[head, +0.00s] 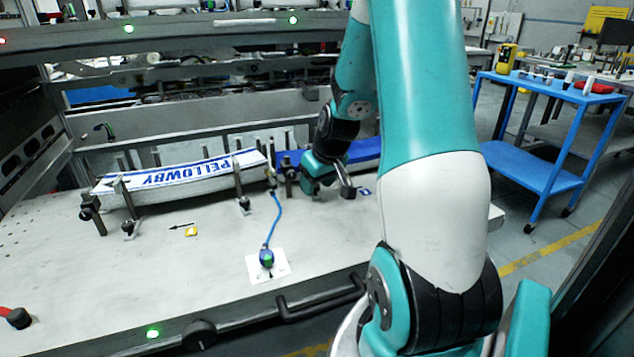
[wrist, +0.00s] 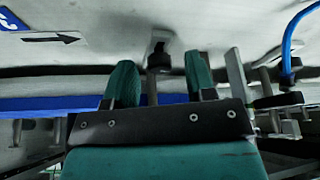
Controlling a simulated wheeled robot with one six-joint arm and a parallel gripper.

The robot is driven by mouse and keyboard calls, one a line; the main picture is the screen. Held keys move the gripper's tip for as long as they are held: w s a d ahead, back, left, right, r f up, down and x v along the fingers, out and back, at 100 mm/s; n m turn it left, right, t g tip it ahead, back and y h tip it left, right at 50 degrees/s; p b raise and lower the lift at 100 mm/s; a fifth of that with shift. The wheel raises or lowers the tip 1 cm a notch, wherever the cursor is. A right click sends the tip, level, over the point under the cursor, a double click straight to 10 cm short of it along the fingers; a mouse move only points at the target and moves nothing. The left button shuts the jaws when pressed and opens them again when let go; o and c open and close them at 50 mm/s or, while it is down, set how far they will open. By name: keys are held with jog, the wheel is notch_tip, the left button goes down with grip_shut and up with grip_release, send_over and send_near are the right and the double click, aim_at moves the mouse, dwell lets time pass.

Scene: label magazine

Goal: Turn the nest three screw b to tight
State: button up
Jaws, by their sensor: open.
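My gripper (head: 328,182) is low over the bench at the near end of the blue stack (head: 366,150), mostly side-on in the head view. In the wrist view my gripper (wrist: 160,82) has its two green fingers apart. A dark screw knob (wrist: 159,60) on a pale foot stands between or just beyond the fingertips; contact cannot be made out. I cannot tell from any marking whether it is screw b of nest three. The blue stack (wrist: 60,103) also crosses the wrist view behind the fingers. The screw's turn position is not readable.
A yellow piece (head: 191,231) lies on the bench. The front left bench is mostly clear.

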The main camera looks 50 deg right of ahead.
jog(key=c, duration=0.9)
jog(key=shift+a+r+m+h+p, duration=0.15)
jog(key=shift+m+h+p, duration=0.2)
jog(key=shift+m, duration=0.55)
jog(key=shift+m+g, duration=0.3)
jog(key=shift+m, duration=0.4)
jog(key=o, duration=0.9)
jog(key=p+v, duration=0.3)
jog(key=v, duration=1.4)
jog(key=shift+a, duration=0.2)
jog(key=shift+s, duration=0.15)
